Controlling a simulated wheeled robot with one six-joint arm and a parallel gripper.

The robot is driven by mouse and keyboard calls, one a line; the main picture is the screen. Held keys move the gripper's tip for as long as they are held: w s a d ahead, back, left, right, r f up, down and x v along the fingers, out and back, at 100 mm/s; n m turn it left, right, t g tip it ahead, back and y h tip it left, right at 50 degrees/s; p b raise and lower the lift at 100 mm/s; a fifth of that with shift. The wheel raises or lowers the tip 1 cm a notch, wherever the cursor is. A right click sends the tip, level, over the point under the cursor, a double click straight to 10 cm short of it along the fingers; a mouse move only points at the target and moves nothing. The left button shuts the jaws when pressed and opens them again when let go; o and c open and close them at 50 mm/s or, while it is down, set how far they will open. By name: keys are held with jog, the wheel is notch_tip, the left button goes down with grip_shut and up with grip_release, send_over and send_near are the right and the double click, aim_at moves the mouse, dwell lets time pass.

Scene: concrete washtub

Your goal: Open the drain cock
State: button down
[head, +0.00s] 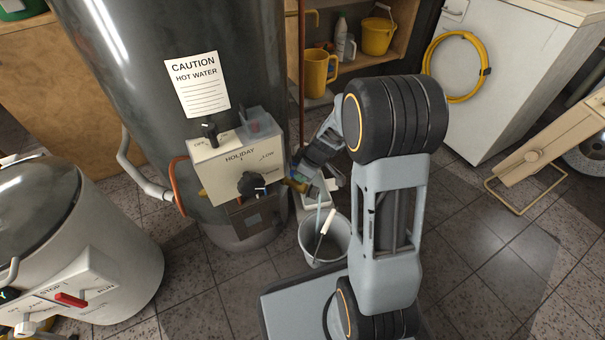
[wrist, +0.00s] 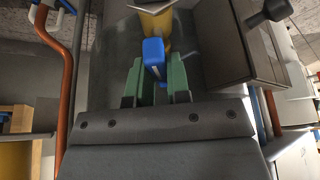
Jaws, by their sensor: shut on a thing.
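The drain cock has a brass body (wrist: 157,24) and a blue lever (wrist: 153,52), both seen in the wrist view. In the head view its brass part (head: 298,185) shows low on the right side of the dark tank. My gripper (wrist: 158,80) has green fingers, one on each side of the blue lever, and is shut on it. In the head view my gripper (head: 303,173) is beside the tank, partly hidden by my own arm. The lever's far end and the cock's outlet are hard to make out.
The dark tank (head: 130,90) carries a control box (head: 235,160) with knobs close to my gripper. A grey bucket (head: 309,238) with a white-handled tool stands below. An orange pipe (wrist: 68,70) runs at left in the wrist view. Open tiled floor (head: 480,255) lies at right.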

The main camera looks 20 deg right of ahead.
jog(key=c, duration=1.1)
grip_release()
jog(key=p+v, duration=0.5)
jog(key=v, duration=0.9)
jog(key=shift+p, duration=0.35)
jog(key=shift+f, duration=0.1)
jog(key=s+a+r+m+h+p, duration=0.1)
jog(key=s+r+m+p, duration=0.2)
jog(key=r+p, duration=0.8)
jog(key=s+a+r+m+h+p, duration=0.1)
jog(key=s+r+p, duration=0.5)
jog(key=r+p, duration=0.6)
jog(key=s+a+r+m+h+p, duration=0.1)
jog(key=s+r+m+p, duration=0.4)
jog(key=r+p, duration=0.7)
jog(key=shift+a+r+m+t+h, duration=0.1)
jog(key=shift+a+r+m+t, duration=0.15)
jog(key=shift+r, duration=1.25)
jog(key=shift+a+r+m+h, duration=0.15)
jog(key=shift+a+r, duration=0.2)
jog(key=shift+r, duration=1.2)
jog(key=shift+a+r+m+t+h, duration=0.1)
jog(key=shift+a+r+m+t, duration=0.15)
jog(key=shift+r, duration=1.25)
